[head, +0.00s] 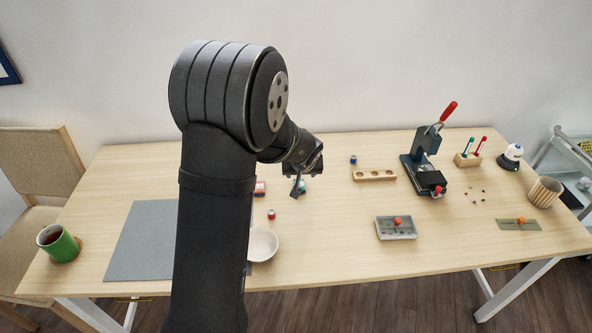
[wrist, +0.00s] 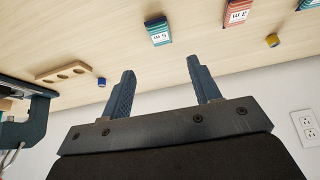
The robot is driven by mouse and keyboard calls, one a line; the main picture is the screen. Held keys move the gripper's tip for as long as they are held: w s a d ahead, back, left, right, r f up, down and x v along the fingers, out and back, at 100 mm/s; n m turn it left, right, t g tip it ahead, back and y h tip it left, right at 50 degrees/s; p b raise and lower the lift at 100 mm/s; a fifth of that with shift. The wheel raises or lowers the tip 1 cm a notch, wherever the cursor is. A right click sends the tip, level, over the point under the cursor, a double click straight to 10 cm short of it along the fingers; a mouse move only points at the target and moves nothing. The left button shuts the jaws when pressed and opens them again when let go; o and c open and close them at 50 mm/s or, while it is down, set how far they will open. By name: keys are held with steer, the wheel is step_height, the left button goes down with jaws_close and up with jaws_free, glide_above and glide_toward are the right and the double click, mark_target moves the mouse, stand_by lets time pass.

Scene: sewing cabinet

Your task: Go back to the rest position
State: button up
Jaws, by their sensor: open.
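My gripper (head: 299,190) is raised over the middle back of the table in the head view, in front of my large dark arm. In the wrist view its two fingers (wrist: 160,70) stand apart with nothing between them. The table (head: 335,210) lies beyond the fingertips. A teal box marked 5 m (wrist: 158,31) and a red box marked 3 m (wrist: 238,13) lie past the tips, apart from them. In the head view my gripper partly covers the teal box.
A blue spool (head: 353,159), a wooden holder (head: 374,176) and a press with a red handle (head: 423,160) stand right of my gripper. A white bowl (head: 263,245) and grey mat (head: 143,240) are near my arm. A green mug (head: 60,246) stands far left.

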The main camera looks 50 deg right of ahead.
mark_target(300, 186)
steer(key=x, duration=1.1)
steer(key=shift+w+d+f, duration=0.1)
steer(key=shift+w+d, duration=0.15)
steer(key=shift+r, duration=0.5)
steer(key=shift+f, duration=0.1)
